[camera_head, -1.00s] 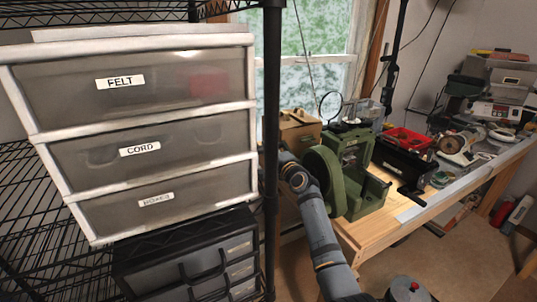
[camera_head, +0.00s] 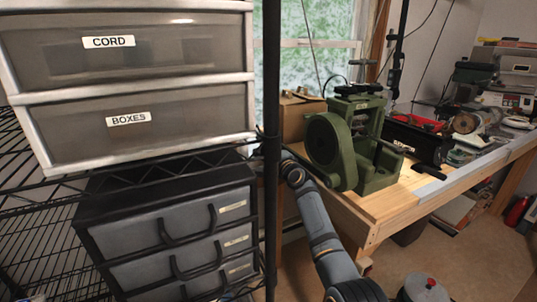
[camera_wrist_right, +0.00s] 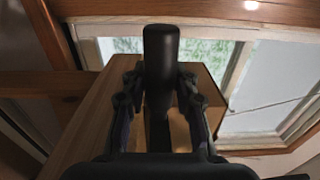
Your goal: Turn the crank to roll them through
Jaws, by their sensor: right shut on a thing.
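A green rolling mill (camera_head: 366,135) with a large round wheel (camera_head: 329,150) on its left side stands on the wooden workbench. My right arm comes up from the bottom, and its wrist is just left of the wheel. In the right wrist view my right gripper (camera_wrist_right: 160,98) is shut on a dark, upright cylindrical handle (camera_wrist_right: 161,55), which looks like the crank grip. The black shelf post hides that gripper and the crank in the head view. What lies between the rollers cannot be made out. My left gripper is out of view.
A shelf post (camera_head: 271,130) and drawers marked CORD (camera_head: 180,50) and BOXES (camera_head: 75,135) stand close on the left. A cardboard-coloured box (camera_head: 297,116) is behind the wheel. A black toolbox (camera_head: 410,140) with a red tray is right of the mill.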

